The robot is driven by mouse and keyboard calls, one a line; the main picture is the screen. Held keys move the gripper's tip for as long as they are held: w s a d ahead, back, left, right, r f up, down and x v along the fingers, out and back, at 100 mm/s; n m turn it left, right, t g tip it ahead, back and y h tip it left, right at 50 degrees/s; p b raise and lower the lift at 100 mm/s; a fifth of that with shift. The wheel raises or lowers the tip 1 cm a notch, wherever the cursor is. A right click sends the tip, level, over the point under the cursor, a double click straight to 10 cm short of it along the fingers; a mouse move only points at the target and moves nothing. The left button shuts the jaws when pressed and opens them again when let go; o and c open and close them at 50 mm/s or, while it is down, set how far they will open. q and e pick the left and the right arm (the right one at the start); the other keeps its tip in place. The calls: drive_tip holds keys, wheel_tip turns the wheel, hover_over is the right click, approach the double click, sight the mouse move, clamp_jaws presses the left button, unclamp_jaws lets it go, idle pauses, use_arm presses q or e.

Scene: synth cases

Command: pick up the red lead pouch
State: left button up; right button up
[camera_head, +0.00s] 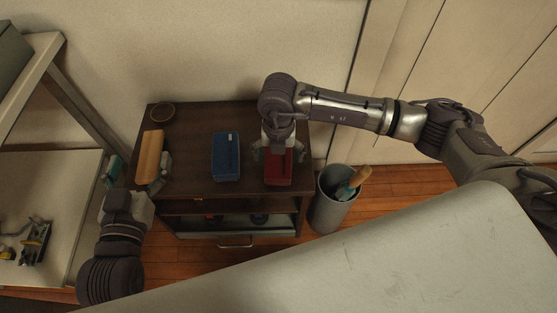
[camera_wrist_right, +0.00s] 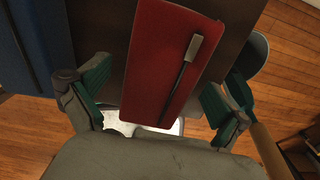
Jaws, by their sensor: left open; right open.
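The red lead pouch (camera_head: 281,172) lies on the dark wooden cabinet top, at its right side in the head view. In the right wrist view the red pouch (camera_wrist_right: 163,55) has a dark strip with a grey tab on it. My right gripper (camera_head: 274,155) is over the pouch; its open fingers (camera_wrist_right: 158,105) stand on either side of it with gaps, not closed on it.
A blue pouch (camera_head: 219,158) lies left of the red one. A small round dish (camera_head: 162,113) sits at the back left of the cabinet top (camera_head: 192,125). A grey bin (camera_head: 329,205) with handled items stands right of the cabinet. A pale shelf unit (camera_head: 50,165) is at left.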

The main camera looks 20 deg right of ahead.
drive_tip(key=shift+f, duration=0.2)
drive_tip(key=c, duration=1.2)
drive_tip(key=shift+c, duration=0.3)
drive_tip(key=shift+r, duration=0.15)
